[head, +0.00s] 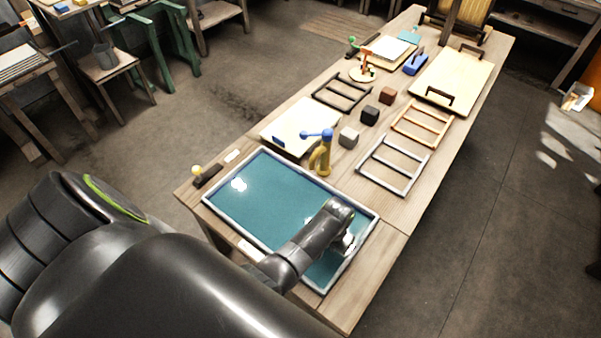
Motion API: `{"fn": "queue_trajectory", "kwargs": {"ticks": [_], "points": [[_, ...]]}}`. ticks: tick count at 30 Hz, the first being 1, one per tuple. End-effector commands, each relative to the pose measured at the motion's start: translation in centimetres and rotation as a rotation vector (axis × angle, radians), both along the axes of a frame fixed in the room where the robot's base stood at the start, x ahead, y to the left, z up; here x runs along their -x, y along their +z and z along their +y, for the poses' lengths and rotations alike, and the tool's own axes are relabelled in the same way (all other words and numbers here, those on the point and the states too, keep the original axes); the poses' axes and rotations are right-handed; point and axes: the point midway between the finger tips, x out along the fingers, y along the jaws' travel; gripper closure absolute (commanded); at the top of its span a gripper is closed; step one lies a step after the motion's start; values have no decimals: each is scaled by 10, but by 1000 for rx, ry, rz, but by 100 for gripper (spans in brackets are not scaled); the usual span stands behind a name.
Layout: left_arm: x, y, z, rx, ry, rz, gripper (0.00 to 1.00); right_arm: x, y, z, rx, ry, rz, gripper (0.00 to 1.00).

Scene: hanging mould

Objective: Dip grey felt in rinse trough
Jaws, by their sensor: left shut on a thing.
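The rinse trough (258,203) is a wide, shallow tray with a pale rim and teal water, at the near end of the bench. My left gripper (347,246) is low over its right part, largely hidden behind my own dark wrist. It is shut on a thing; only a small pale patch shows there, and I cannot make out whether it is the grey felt. I cannot tell whether it touches the water. A light grey block (348,136) stands on the bench beyond the trough; its material is unclear. My right gripper is not in view.
A yellow tap-like post (320,158) with a blue top stands at the trough's far edge. Beyond are a pale board (301,125), a grey frame (393,164), a copper frame (422,124), a dark frame (342,93), a black block (370,115) and a brown block (387,95).

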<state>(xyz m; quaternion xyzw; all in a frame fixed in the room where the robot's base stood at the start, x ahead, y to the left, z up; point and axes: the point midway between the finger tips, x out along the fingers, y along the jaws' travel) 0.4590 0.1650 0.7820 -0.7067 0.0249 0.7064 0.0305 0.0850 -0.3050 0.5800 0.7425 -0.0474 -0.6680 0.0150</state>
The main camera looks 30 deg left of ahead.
Motion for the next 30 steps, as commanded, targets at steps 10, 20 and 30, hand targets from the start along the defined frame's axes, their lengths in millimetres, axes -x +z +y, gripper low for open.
{"fn": "queue_trajectory", "kwargs": {"ticks": [10, 20, 30], "points": [[0, 0, -7, 0, 0, 0, 100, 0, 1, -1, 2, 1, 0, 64], [2, 0, -29, 0, -1, -1, 100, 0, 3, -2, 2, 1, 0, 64], [2, 0, -27, -2, 0, -1, 100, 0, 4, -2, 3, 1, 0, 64]]}}
